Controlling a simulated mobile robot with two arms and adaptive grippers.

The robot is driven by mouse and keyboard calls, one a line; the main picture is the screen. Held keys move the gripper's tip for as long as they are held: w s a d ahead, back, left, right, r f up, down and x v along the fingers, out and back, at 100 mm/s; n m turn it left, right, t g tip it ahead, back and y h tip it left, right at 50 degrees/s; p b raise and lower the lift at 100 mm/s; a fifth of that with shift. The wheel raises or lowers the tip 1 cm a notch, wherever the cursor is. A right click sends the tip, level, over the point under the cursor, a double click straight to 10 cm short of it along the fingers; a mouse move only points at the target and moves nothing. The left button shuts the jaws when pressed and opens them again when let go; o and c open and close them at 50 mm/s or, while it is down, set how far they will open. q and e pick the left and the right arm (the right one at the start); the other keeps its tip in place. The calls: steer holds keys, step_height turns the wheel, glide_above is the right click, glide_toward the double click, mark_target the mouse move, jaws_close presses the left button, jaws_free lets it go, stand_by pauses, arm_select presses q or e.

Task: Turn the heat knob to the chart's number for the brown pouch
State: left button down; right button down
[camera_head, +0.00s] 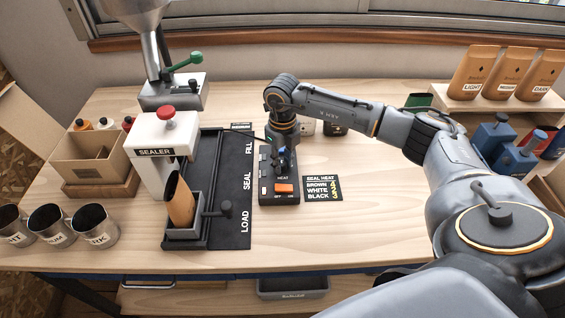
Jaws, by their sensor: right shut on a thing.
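The heat control box (265,188) stands on the table right of the black track, with the label HEAT and an orange switch. My right gripper (281,158) points down over the rear part of this box and is shut on the heat knob, which it mostly hides. The dial's setting cannot be read. The seal heat chart (323,189) lies right of the box, listing BROWN, WHITE and BLACK; its yellow numbers are too small to read surely. A brown pouch (179,203) stands tilted in the holder (184,233) on the track. My left gripper is not in view.
The white sealer (157,152) with a red knob stands left of the track (232,215). Metal cups (88,222) stand at the left front. Labelled pouches (508,75) stand on a shelf at the right, with blue containers (490,137) below. Table front right of the chart is clear.

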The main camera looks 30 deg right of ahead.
mark_target(283, 163)
steer(key=m+b, duration=0.1)
steer(key=m, duration=1.1)
stand_by(0.5)
steer(key=c, duration=1.1)
jaws_free()
steer(key=shift+r, duration=0.25)
step_height(283, 163, up, 12)
steer(key=shift+f, duration=0.2)
